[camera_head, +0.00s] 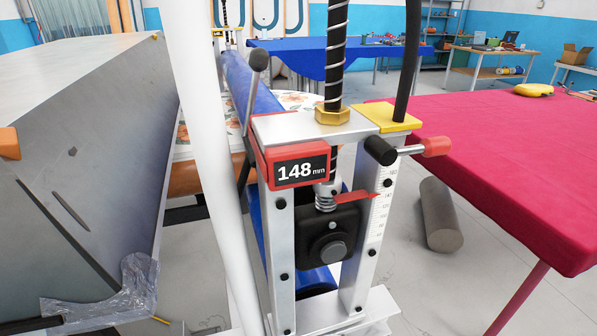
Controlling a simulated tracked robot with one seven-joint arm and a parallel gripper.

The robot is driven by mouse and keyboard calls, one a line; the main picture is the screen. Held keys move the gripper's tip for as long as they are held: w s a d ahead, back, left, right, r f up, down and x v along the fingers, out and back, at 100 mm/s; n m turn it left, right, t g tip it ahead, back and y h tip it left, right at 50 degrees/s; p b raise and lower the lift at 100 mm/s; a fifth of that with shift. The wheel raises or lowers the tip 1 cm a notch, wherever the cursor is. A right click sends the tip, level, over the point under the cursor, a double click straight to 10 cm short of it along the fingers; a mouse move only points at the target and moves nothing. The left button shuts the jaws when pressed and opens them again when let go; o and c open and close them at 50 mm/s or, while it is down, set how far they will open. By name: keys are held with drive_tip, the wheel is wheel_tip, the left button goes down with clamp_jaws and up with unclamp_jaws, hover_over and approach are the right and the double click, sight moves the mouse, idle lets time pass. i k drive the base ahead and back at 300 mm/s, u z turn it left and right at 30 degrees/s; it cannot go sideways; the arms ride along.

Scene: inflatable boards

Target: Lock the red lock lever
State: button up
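The red lock lever (437,146) is on the upper right of a silver metal frame (371,245). Its red grip sits on a short metal rod that points right, nearly level, from a black cylindrical hub (381,151). A red-framed display (300,171) on the frame's front reads 148 mm. A red pointer (358,196) lies against the scale on the right upright. A black block (329,235) with a round knob sits between the uprights, below a threaded spindle (337,55). My gripper is not in view.
A red-covered table (500,160) stands right of the frame, behind the lever. A grey roller (440,215) is on the floor below it. A large grey panelled body (80,170) fills the left. A white post (205,150) crosses left of the frame.

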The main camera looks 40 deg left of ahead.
sight(381, 150)
drive_tip(key=z, duration=0.6)
drive_tip(key=i, duration=0.1)
drive_tip(key=u, duration=2.7)
drive_tip(key=k, duration=0.95)
drive_tip(key=u, duration=0.15)
drive_tip(key=i, duration=0.95)
drive_tip(key=z, duration=0.05)
